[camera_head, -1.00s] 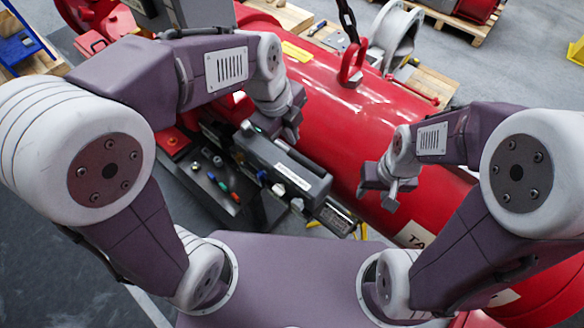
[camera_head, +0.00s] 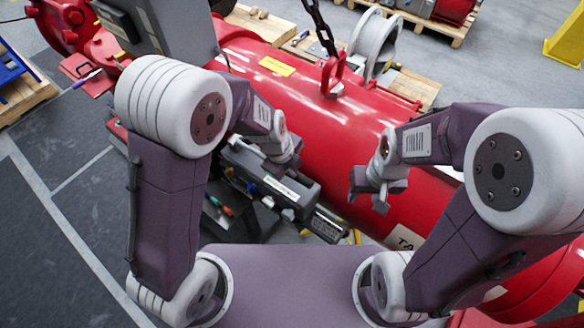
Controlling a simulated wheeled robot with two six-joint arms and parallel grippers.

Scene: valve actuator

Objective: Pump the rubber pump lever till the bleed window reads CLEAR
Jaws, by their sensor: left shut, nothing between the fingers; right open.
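A dark grey box-shaped unit (camera_head: 262,180) with a white label stands beside the large red cylinder. My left gripper (camera_head: 291,163) is shut and empty, just above or against the far side of this unit; I cannot tell whether it touches. My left upper arm covers part of the unit's left end. My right gripper (camera_head: 369,194) is open and empty in front of the red cylinder, to the right of the unit. I cannot make out the rubber pump lever or the bleed window. A small plate with fine markings (camera_head: 326,226) sits at the unit's near right end.
The red cylinder (camera_head: 345,130) fills the middle, with a red lifting eye (camera_head: 332,76) and a chain (camera_head: 318,25) above it. A dark panel with coloured knobs (camera_head: 228,211) lies below left of the unit.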

